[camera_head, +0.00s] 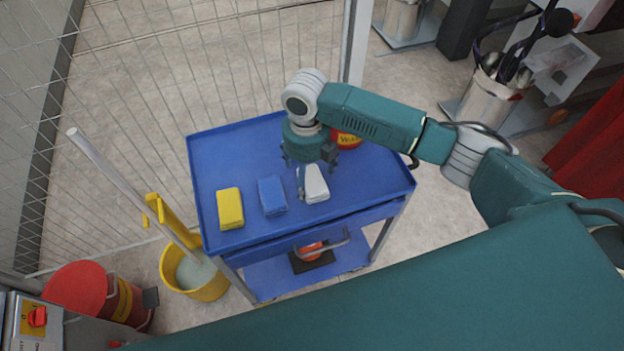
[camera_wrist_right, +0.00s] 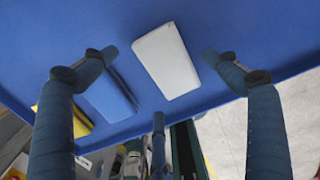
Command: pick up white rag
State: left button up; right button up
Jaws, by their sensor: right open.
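The white rag (camera_head: 316,184) is a folded block lying on the blue cart top (camera_head: 240,160), rightmost of a row of three. My right gripper (camera_head: 310,172) is above the cart, just over and behind the white rag. Its fingers are spread and empty. In the right wrist view the white rag (camera_wrist_right: 166,60) lies between the open fingers (camera_wrist_right: 158,58) but beyond their tips, apart from them. One finger partly overlaps the blue rag (camera_wrist_right: 110,95) in that view. My left gripper is not in view.
The blue rag (camera_head: 272,195) and yellow rag (camera_head: 230,208) lie left of the white one. A red-yellow container (camera_head: 347,140) stands behind my gripper on the cart. A yellow mop bucket (camera_head: 196,280) stands left of the cart. A wire fence (camera_head: 130,110) is behind.

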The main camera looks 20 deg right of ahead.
aim_at(308, 182)
notch_tip(308, 182, down, 3)
jog(key=shift+s+r, duration=0.1)
jog(key=shift+r, duration=0.1)
jog(key=shift+f, duration=0.1)
jog(key=shift+c, duration=1.3)
jog(key=c, duration=1)
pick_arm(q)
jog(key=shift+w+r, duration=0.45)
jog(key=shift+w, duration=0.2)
pick_arm(e)
jog(key=shift+r, duration=0.6)
notch_tip(308, 182, up, 19)
jog(key=b, duration=0.2)
jog(key=shift+b, duration=0.3)
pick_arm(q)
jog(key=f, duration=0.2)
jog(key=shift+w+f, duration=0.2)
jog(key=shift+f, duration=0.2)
